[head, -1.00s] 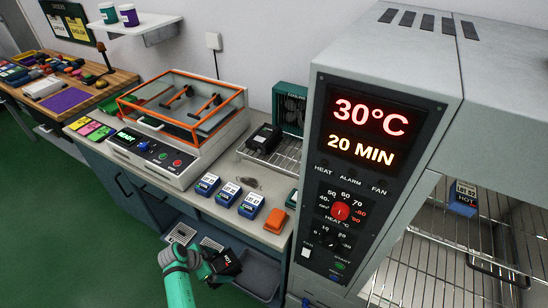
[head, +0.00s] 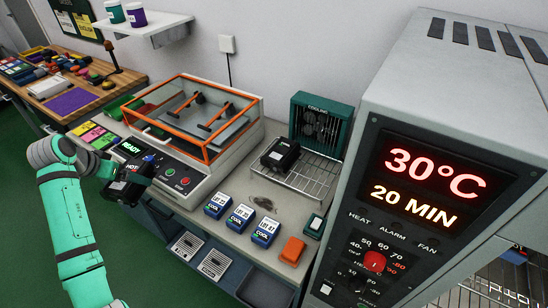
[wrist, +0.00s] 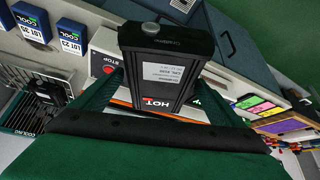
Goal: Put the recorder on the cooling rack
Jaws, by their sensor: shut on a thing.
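My gripper (head: 124,184) is shut on a black recorder (wrist: 165,62) in front of the machine's control panel at the left. In the wrist view the recorder is a black box with a white label, the word HOT and a grey knob at one end. In the head view it is small and partly hidden by the gripper. The cooling rack (head: 318,178) is a wire shelf in front of a teal fan marked COOLING (head: 322,125). Another black device (head: 281,153) sits on the rack's left part; the right part is bare.
A machine with an orange-framed clear lid (head: 205,115) stands between my gripper and the rack. Several blue COOL boxes (head: 240,217) and an orange block (head: 292,250) line the counter's front. A grey chamber (head: 430,120) reading 30°C stands at the right.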

